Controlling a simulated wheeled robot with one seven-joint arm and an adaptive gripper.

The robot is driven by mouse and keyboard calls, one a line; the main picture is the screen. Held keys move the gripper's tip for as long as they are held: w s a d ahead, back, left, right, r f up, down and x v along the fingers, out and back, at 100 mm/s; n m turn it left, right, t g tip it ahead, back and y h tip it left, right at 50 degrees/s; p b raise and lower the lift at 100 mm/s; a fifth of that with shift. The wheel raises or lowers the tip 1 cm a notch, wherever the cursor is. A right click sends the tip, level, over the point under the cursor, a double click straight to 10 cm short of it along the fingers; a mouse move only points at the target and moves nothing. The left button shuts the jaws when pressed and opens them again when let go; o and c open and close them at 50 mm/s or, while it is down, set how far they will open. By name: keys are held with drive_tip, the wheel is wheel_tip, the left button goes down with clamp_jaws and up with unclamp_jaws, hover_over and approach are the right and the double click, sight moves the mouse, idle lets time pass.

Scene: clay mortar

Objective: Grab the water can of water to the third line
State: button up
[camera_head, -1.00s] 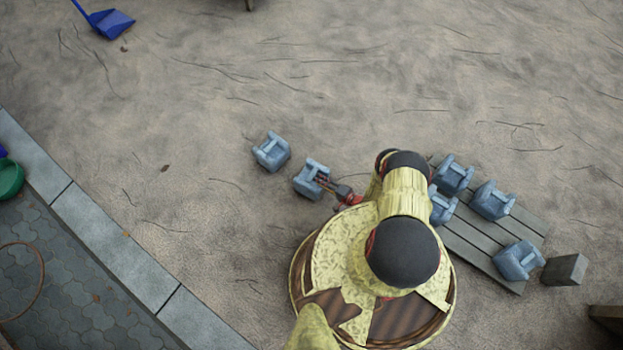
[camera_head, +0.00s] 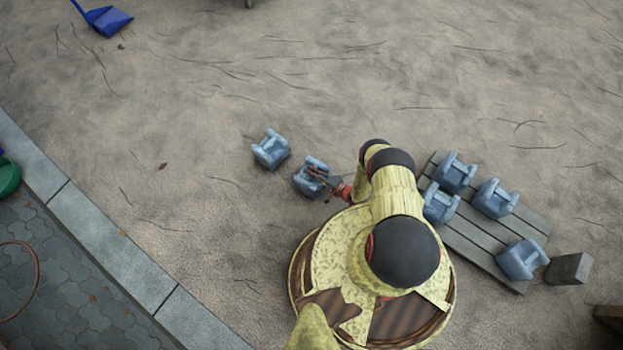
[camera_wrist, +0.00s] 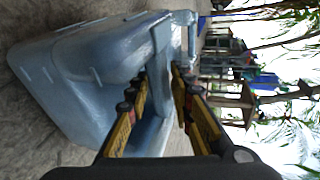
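A blue-grey water can (camera_head: 309,185) stands on the ground left of my arm, with my gripper (camera_head: 320,172) at its top. In the wrist view this can (camera_wrist: 70,95) fills the left side, with short pale marks on its wall. There my gripper (camera_wrist: 160,85) has one finger on each side of the can's handle (camera_wrist: 161,55). The fingers stand apart, and I see no clear grip on the handle. A second can (camera_head: 270,151) stands on the ground just up and left. The water level inside is not visible.
Several similar cans, one of them here (camera_head: 494,199), stand on a wooden pallet (camera_head: 470,242) right of my arm. A grey block (camera_head: 567,269) lies beside it. A stone curb (camera_head: 110,241) runs along the left. A blue dustpan (camera_head: 108,20) lies far left. Open ground spreads behind the cans.

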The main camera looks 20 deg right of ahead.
clamp_jaws()
drive_tip(key=shift+s+f, duration=0.1)
idle(0.5)
drive_tip(key=shift+d, duration=0.1)
